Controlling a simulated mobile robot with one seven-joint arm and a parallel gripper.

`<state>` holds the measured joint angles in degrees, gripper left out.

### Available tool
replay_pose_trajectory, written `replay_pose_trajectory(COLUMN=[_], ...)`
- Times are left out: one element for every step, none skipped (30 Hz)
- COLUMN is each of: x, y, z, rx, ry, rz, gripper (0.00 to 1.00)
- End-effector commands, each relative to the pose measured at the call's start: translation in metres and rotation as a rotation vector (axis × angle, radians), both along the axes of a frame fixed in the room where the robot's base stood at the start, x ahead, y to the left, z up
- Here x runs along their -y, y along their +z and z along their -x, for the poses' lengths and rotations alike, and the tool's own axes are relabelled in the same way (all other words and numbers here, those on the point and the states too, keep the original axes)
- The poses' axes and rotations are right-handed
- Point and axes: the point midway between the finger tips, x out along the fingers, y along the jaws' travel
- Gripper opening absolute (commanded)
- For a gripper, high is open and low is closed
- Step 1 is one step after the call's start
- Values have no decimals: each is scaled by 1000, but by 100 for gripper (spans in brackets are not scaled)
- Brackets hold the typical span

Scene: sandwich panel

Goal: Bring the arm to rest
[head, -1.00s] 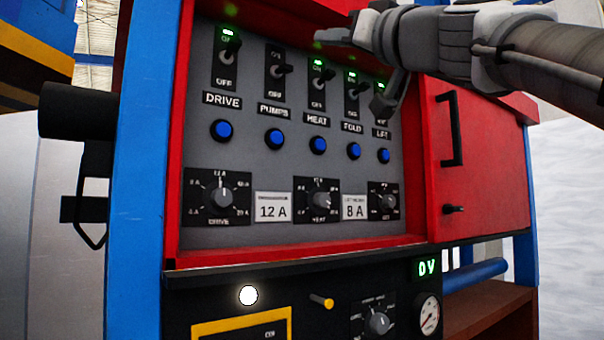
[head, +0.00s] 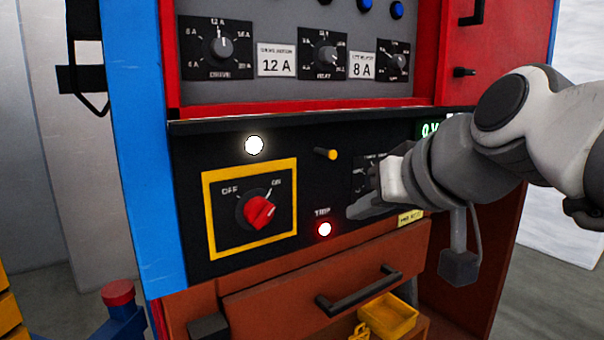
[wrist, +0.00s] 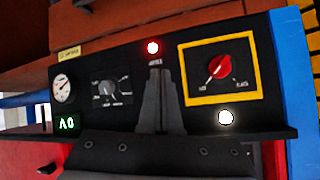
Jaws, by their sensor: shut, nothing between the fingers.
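My gripper (head: 352,211) is shut and empty. In the head view it points left in front of the lower black panel (head: 190,150), just above and right of the lit red TRIP lamp (head: 325,229). In the wrist view, where the panel appears upside down, the closed fingers (wrist: 158,72) reach up to just below that lamp (wrist: 153,47). I cannot tell whether the fingers touch the panel. My wrist partly hides a selector knob and the green display (head: 428,130).
A red rotary switch (head: 258,212) in a yellow frame has its pointer toward ON. A white lamp (head: 254,145) is lit above it. A brown drawer (head: 275,291) with a black handle (head: 360,292) lies below, with a yellow bin (head: 388,316). A ledge (head: 230,124) juts out above.

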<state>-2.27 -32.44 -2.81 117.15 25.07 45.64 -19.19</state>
Motion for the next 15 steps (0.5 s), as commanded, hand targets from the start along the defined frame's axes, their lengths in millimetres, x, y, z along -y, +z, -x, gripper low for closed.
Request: replay_pose_trajectory(x=[7,11,17,21,26,32,37,41,48,52,57,64,62,62,62], y=[-32,-51,-73,-89,-105,-124,-137,-150,-167,-179,-191,-204,-181,-173,-165], z=[15,24,36,44,53,65,73,82,93,102,111,122,117,116,116], rx=[-67,-107,-156,-192,-224,-266,-295,-323,-359,-387,-411,-443,-431,-429,-429], ry=[-24,-41,-62,-79,-94,-115,-129,-145,-165,-180,-197,-217,-213,-212,-211], rz=[30,49,76,94,112,136,155,174,200,218,237,262,254,252,251], gripper=[0,0,0,0,0,0,0,0,0,0,0,0,0,0,0])
